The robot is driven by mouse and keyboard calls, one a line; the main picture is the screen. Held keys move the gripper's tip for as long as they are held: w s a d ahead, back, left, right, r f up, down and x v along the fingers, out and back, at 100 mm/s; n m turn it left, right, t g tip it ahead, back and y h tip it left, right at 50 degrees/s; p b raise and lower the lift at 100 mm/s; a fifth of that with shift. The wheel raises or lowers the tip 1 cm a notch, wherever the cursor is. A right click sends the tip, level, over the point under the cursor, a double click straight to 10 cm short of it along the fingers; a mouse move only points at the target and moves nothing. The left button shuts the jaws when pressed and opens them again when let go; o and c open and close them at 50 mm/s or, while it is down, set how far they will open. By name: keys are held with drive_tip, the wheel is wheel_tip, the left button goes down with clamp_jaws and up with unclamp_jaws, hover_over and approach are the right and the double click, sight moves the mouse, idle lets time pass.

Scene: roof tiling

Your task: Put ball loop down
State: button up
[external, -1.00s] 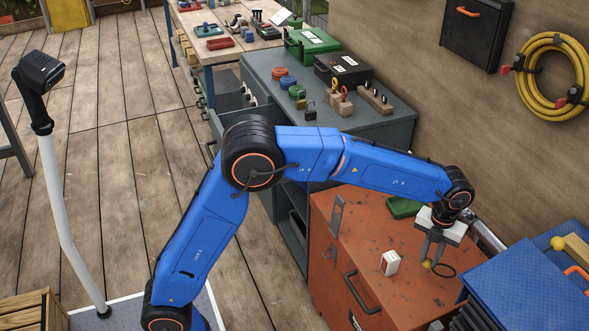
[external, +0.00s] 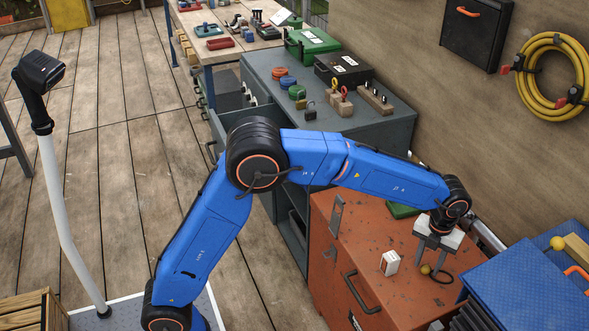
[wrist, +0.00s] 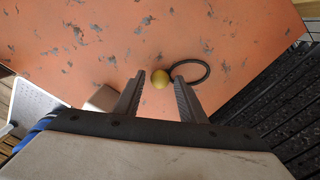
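The ball loop is a small yellow ball (wrist: 158,79) with a dark ring (wrist: 207,72) to its right. In the external view its ball (external: 425,269) and ring (external: 443,277) appear to rest on the red-orange cabinet top (external: 350,230). My gripper (wrist: 159,77) is just above it, pointing down, with its two grey fingers apart. The ball shows between the fingertips in the wrist view, with a small gap on each side. In the external view my gripper (external: 430,264) partly hides the space around the ball.
A small white box (external: 390,262) stands left of my gripper. A green tray (external: 402,210) lies behind, partly hidden by my arm. A blue case (external: 520,285) with a yellow ball on it is on the right.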

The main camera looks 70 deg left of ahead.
wheel_tip(320, 180, up, 12)
drive_tip(key=s+a+r+n+t, duration=0.1)
drive_tip(key=s+a+r+n, duration=0.25)
drive_tip(key=s, duration=0.25)
drive_tip(key=s+a+r+n, duration=0.2)
drive_tip(key=s+a+n, duration=0.2)
drive_tip(key=s, duration=0.1)
drive_tip(key=s+a+n+t, duration=0.1)
drive_tip(key=s+a+n, duration=0.3)
drive_tip(key=s, duration=0.5)
drive_tip(key=s+a+f+n+t, duration=0.1)
drive_tip(key=s+a+n, duration=0.1)
drive_tip(key=s+n, duration=0.5)
drive_tip(key=s+a+n, duration=0.3)
drive_tip(key=s, duration=0.7)
drive_tip(key=s+a+f+n+t, duration=0.1)
drive_tip(key=s+a+f+n, duration=0.1)
drive_tip(key=s+f+n, duration=0.6)
drive_tip(key=s, duration=0.4)
drive_tip(key=shift+s+a+t, duration=0.25)
drive_tip(key=shift+a+t, duration=0.1)
drive_tip(key=shift+t, duration=0.05)
drive_tip(key=shift+o, duration=0.7)
drive_tip(key=shift+n, duration=0.25)
